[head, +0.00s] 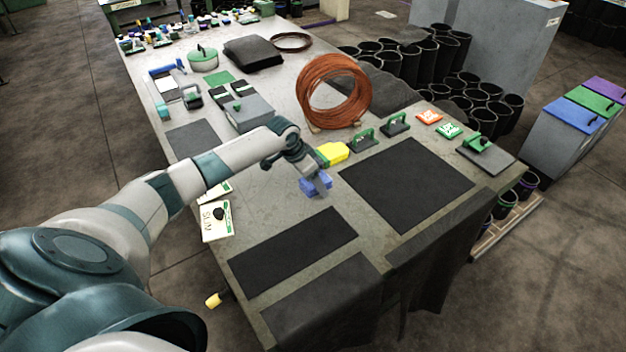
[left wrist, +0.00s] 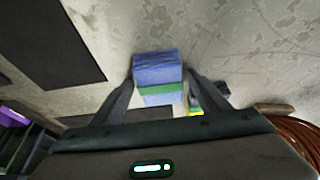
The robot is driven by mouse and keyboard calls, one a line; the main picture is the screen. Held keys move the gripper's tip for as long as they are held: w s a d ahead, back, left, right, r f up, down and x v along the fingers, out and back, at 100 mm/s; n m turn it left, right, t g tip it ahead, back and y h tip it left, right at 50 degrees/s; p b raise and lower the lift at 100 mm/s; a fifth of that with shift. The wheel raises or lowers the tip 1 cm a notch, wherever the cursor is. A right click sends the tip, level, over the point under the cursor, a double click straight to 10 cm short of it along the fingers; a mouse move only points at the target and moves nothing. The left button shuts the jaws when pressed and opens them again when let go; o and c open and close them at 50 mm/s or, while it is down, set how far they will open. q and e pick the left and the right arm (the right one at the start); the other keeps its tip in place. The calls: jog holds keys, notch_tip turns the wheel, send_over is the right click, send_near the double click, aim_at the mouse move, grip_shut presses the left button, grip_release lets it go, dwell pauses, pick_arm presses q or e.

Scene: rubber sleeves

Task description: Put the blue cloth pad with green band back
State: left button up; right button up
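The blue cloth pad with green band (head: 314,184) is at the end of my left gripper (head: 318,190), over the middle of the grey table. In the left wrist view the pad (left wrist: 157,70) fills the gap between the two fingertips of the left gripper (left wrist: 160,78), with its green band facing the camera. The fingers appear to press on both sides of it. Whether its underside touches the table cannot be told. In the head view a finger hides part of the pad. My right gripper is in neither view.
A yellow block (head: 332,153) lies just beyond the gripper, beside green-handled tools (head: 362,140). A copper wire coil (head: 333,92) stands behind. Black mats (head: 293,250) and (head: 408,183) lie bare nearby. White cards (head: 215,222) lie left.

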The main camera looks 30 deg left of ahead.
pick_arm(q)
jog(key=shift+r, duration=0.1)
jog(key=shift+r, duration=0.1)
jog(key=b+v, duration=0.2)
jog(key=v, duration=1)
jog(key=shift+a, duration=0.1)
jog(key=shift+s+a, duration=0.1)
jog(key=shift+s, duration=0.05)
